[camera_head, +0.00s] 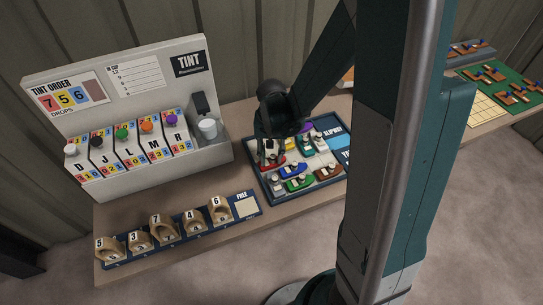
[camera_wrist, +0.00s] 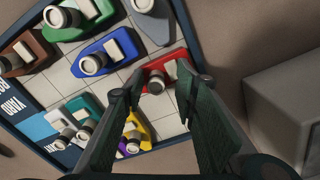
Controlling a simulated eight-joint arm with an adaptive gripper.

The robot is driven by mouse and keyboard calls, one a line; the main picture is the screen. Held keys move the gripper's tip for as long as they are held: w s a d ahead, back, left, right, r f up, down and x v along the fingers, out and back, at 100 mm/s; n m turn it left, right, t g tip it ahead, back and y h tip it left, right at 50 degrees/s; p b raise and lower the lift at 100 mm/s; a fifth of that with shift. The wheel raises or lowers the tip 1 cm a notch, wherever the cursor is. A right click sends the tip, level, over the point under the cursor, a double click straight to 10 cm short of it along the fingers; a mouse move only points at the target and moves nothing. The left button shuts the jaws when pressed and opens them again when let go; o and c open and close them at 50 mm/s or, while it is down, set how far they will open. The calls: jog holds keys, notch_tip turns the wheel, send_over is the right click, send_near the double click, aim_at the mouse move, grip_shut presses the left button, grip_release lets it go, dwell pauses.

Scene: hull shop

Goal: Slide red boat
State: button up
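The red boat (camera_head: 272,160) lies in the sliding-boat tray (camera_head: 262,193) near its left side. In the wrist view the red boat (camera_wrist: 164,66) shows between my fingertips, with a grey round funnel and a pale cabin block on top. My gripper (camera_wrist: 168,88) is open, with one finger on each side of the boat's top pieces; I cannot tell whether either finger touches. In the head view my gripper (camera_head: 271,148) is above the red boat and partly hides it. A blue boat (camera_wrist: 107,55) lies beside the red boat, with a yellow boat (camera_wrist: 137,128) on its other side.
Green (camera_head: 299,184), brown (camera_head: 327,172) and grey boats share the tray; a blue slipway panel (camera_head: 340,138) borders it. The tint stand (camera_head: 120,115) is at left, numbered wooden pieces (camera_head: 167,228) in front. A green board (camera_head: 505,85) lies far right.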

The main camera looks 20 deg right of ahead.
aim_at(271, 156)
jog(key=shift+r, duration=0.15)
notch_tip(271, 156, up, 12)
dwell(1.1)
jog(key=shift+s, duration=0.1)
dwell(0.5)
jog(key=s+a+r+n+t, duration=0.2)
jog(key=s+r+t, duration=0.1)
jog(key=s+r, duration=0.4)
jog(key=s+a+r+n+t, duration=0.1)
jog(key=s+r+n+t, duration=0.2)
jog(key=s+r, duration=0.4)
jog(key=shift+s+a+r+t, duration=0.25)
jog(key=shift+s+a+t, duration=0.1)
jog(key=shift+s+t, duration=0.2)
dwell(0.5)
jog(key=shift+f, duration=0.1)
dwell(1.5)
